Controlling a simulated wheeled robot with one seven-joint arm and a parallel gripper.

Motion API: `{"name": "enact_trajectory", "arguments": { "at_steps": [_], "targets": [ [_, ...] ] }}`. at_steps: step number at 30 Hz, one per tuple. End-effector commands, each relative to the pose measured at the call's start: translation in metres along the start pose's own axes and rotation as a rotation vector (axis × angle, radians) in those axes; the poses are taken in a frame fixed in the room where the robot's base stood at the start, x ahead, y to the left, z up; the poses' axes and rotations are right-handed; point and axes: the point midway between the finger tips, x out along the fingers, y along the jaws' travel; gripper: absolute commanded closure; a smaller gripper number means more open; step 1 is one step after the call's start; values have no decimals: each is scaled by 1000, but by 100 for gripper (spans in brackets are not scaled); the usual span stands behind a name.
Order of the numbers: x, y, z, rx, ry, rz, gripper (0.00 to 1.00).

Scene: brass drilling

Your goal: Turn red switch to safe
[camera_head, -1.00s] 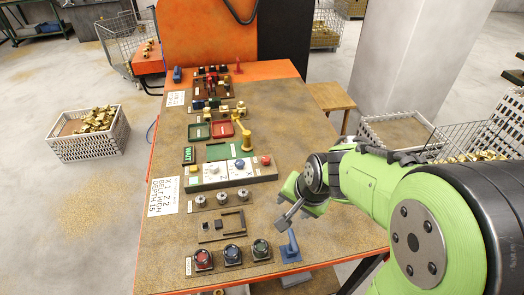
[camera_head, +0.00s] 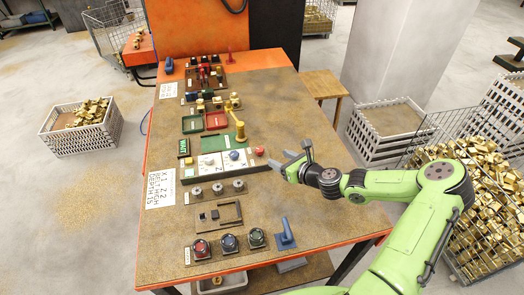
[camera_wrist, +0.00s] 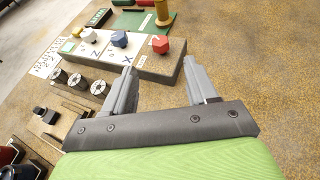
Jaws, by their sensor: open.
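A red knob (camera_head: 260,152) sits at the right end of the grey-white control panel (camera_head: 213,166), beside a blue and a white knob. It also shows in the wrist view as a red faceted knob (camera_wrist: 160,44), just beyond my fingertips. A red round dial (camera_head: 202,249) stands in the front row at the table's left, beside a blue and a green dial. No "safe" mark is legible on either. My gripper (camera_head: 289,160) is open and empty, to the right of the panel. In the wrist view, its two fingers (camera_wrist: 160,70) point toward the panel's red end, apart from it.
A row of small silver knobs (camera_head: 218,189) lies in front of the panel. A blue lever (camera_head: 286,234) stands at the front right. The table's right side is clear.

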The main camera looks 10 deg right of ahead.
Motion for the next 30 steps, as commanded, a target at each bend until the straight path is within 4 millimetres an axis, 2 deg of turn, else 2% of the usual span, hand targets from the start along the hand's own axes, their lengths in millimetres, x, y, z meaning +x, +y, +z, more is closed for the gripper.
{"name": "enact_trajectory", "arguments": {
  "at_steps": [1, 6, 9, 13, 17, 24, 30],
  "targets": [
    [14, 2, -1, 1, -1, 3, 43],
    [58, 1, -2, -1, 0, 2, 43],
    [81, 2, -2, -2, 1, 3, 43],
    [103, 1, -2, -3, 2, 2, 43],
    [112, 1, -2, -2, 2, 1, 43],
    [113, 1, -1, -3, 3, 1, 43],
    [113, 1, -1, -3, 3, 2, 73]
  ]
}}
